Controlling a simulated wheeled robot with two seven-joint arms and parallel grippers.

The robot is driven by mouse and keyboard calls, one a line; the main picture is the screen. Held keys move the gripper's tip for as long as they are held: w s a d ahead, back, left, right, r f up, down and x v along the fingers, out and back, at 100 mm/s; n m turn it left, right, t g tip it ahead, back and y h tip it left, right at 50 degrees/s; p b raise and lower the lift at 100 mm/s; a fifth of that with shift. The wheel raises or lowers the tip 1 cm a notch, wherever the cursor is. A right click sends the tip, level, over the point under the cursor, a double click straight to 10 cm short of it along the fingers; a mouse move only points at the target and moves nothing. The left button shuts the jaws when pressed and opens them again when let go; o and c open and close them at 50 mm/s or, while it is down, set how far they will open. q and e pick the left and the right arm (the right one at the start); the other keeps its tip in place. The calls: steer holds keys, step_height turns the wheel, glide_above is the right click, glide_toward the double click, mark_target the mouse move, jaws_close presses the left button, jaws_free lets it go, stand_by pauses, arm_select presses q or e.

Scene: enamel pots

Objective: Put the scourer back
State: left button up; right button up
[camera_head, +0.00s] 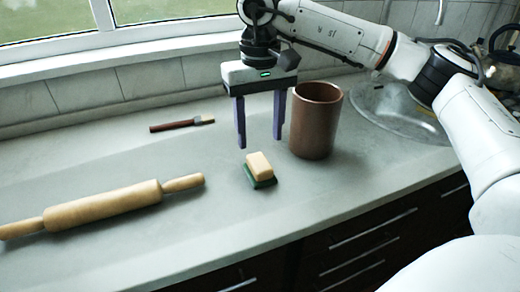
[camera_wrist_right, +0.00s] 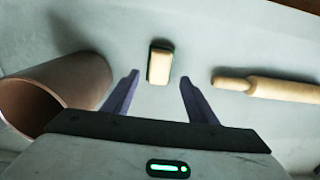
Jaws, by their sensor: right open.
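The scourer (camera_head: 260,169), a tan sponge block with a green layer beneath, lies flat on the grey counter near its front edge. In the right wrist view the scourer (camera_wrist_right: 159,64) shows beyond and between the fingertips. My right gripper (camera_head: 260,144) is open and empty, pointing down above the counter and behind the scourer, not touching it. Its two purple fingers also show in the right wrist view (camera_wrist_right: 159,76). My left gripper is not in view.
A brown pot (camera_head: 316,120) stands close to the right of my right gripper. A rolling pin (camera_head: 103,205) lies at the left, and a small brush (camera_head: 182,124) lies at the back. Counter around the scourer is clear.

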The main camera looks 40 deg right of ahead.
steer(key=shift+r, duration=2.2)
